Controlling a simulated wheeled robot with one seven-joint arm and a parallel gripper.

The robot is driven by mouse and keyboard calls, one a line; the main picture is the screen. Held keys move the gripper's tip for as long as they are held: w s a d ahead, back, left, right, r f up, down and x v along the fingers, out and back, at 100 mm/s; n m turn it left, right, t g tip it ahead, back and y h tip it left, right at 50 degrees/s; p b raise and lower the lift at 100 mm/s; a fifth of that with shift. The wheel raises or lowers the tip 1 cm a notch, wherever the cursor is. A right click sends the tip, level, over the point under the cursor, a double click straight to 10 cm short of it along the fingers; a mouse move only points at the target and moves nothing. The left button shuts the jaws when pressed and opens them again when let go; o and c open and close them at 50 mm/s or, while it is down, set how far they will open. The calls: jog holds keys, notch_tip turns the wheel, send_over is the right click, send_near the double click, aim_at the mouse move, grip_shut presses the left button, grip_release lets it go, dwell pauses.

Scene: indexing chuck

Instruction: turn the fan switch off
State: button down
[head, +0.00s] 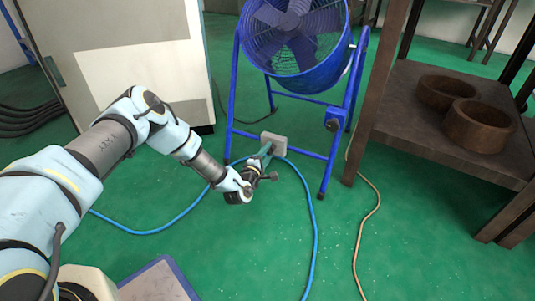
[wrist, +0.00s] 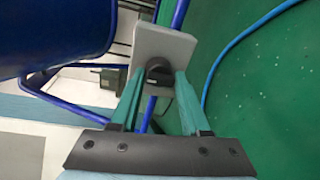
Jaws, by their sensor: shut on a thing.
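The fan switch is a grey plate (wrist: 180,47) with a dark round knob (wrist: 158,74) at its middle. In the head view the grey plate (head: 274,143) stands low at the front of the blue fan frame, and the knob is hidden there by my gripper. My gripper (head: 267,151) reaches the plate from the front left. In the wrist view its two green fingers (wrist: 159,88) are on either side of the knob and shut on it. The exact angle of the knob is hard to tell.
The blue fan (head: 300,40) stands on a tubular frame just behind the plate. A blue hose (head: 311,215) and a tan cord (head: 366,225) lie on the green floor. A dark shelf (head: 420,120) with two brown rings stands at right. A white cabinet (head: 125,60) is at left.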

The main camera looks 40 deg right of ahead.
jog(key=shift+d+r, duration=0.15)
jog(key=shift+r, duration=0.05)
jog(key=shift+c, duration=2.2)
grip_release()
jog(key=shift+f, duration=0.1)
jog(key=p+v, duration=0.4)
jog(key=v, duration=0.7)
